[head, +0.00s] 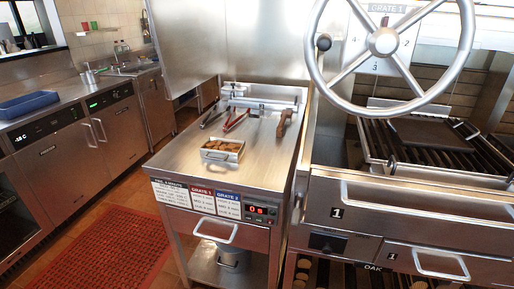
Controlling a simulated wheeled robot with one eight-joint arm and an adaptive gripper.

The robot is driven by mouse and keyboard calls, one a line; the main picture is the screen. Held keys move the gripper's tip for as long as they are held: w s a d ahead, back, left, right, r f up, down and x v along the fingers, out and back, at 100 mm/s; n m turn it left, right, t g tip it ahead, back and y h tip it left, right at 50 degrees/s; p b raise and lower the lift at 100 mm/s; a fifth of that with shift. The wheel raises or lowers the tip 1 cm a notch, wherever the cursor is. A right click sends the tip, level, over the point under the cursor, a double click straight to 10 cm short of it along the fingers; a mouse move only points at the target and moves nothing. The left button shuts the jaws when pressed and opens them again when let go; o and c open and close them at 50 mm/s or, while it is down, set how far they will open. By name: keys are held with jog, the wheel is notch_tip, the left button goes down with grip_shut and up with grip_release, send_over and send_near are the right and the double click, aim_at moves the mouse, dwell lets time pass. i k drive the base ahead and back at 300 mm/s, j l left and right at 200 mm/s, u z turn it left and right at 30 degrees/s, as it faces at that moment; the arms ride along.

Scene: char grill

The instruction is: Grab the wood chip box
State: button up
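The wood chip box (232,158) is a small open metal tray with a handle on its front side. Brown wood chips (221,147) fill it. It sits upright on the steel side table (185,158), left of the table's middle and near its front half. My gripper is not in view, and nothing is seen touching the box.
Red-handled tongs (236,122) and a brown-handled tool (284,122) lie behind the box. The grill (410,212) with a large handwheel (384,41) stands at the right. A red floor mat (112,250) lies at the left. Bare tabletop surrounds the box.

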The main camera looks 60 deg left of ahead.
aim_at(221, 149)
jog(key=j+u, duration=0.1)
jog(key=u, duration=0.3)
jog(key=j+u, duration=0.15)
jog(key=u, duration=0.3)
jog(key=j+u, duration=0.1)
jog(key=u, duration=0.3)
jog(key=i+u, duration=0.1)
jog(key=u, duration=0.3)
jog(key=i+j+u, duration=0.1)
jog(key=u, duration=0.75)
jog(key=i+j+u, duration=0.3)
jog(key=i+j, duration=0.05)
jog(key=i, duration=0.05)
